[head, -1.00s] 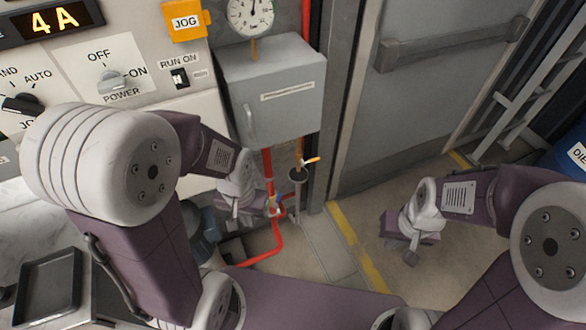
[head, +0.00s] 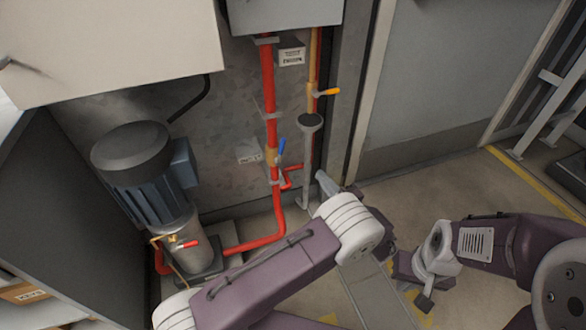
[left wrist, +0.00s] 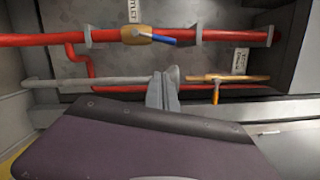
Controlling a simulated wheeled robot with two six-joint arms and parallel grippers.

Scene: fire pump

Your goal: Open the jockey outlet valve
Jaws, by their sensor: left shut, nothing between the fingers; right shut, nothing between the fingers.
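A valve with a blue lever (head: 282,147) and brass body (head: 271,156) sits on the upright red pipe (head: 268,90). In the left wrist view the pipe runs sideways, and the blue lever (left wrist: 163,40) lies roughly along it, slightly slanted. A label (left wrist: 133,10) beside it is partly cut off. My left gripper (head: 322,179) is shut and empty, right of and below this valve in the head view. In the left wrist view its fingers (left wrist: 162,88) appear below the valve, apart from the lever. My right gripper (head: 424,299) is shut and empty above the floor.
A yellow-lever valve (head: 327,92) is on a thinner pipe to the right. A pump motor (head: 140,165) stands left, with a red-lever valve (head: 186,244) at its base. A grey drain funnel (head: 310,122) stands close beside the red pipe. A grey door (head: 440,70) is right.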

